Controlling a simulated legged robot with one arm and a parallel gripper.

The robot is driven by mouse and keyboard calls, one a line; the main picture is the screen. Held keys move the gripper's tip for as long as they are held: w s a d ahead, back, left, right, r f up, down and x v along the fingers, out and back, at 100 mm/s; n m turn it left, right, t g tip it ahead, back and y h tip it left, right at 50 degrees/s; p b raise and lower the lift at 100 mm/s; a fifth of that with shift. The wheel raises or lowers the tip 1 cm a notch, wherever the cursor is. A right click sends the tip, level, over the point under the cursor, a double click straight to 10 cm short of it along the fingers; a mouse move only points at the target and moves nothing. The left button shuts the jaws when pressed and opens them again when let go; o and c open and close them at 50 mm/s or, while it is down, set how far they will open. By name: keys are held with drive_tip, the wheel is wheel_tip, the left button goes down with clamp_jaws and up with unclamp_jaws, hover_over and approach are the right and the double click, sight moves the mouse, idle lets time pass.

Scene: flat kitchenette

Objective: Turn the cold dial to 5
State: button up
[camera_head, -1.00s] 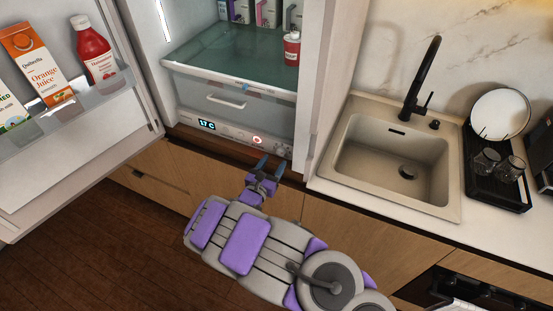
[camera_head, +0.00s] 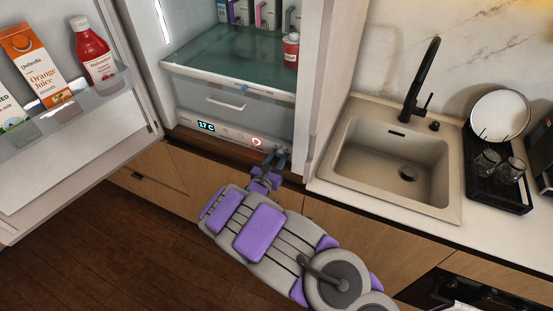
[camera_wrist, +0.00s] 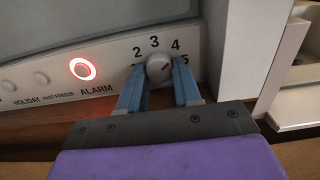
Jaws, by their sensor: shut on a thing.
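The cold dial (camera_wrist: 159,68) is a round white knob on the fridge's lower control panel (camera_wrist: 60,75). The numbers 2, 3 and 4 show above it, and a 5 is partly hidden behind the right finger. A small reddish mark on the knob points up and right, roughly toward the 4. My gripper (camera_wrist: 160,80) has its blue fingers on either side of the knob and is shut on it. In the head view my gripper (camera_head: 275,154) is at the right end of the panel; the dial is hidden there.
A lit red alarm button (camera_wrist: 82,69) is left of the dial. The fridge's side wall (camera_wrist: 235,50) stands close on the right. The open fridge door (camera_head: 70,160) is at the left, and a sink (camera_head: 395,160) is at the right.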

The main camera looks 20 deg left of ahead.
drive_tip(key=c, duration=0.4)
drive_tip(key=m+b, duration=0.1)
drive_tip(key=m, duration=0.1)
drive_tip(key=shift+m, duration=0.4)
drive_tip(key=shift+a+m+b, duration=0.15)
drive_tip(key=shift+m+b, duration=0.35)
drive_tip(key=shift+m, duration=0.4)
drive_tip(key=o, duration=1.1)
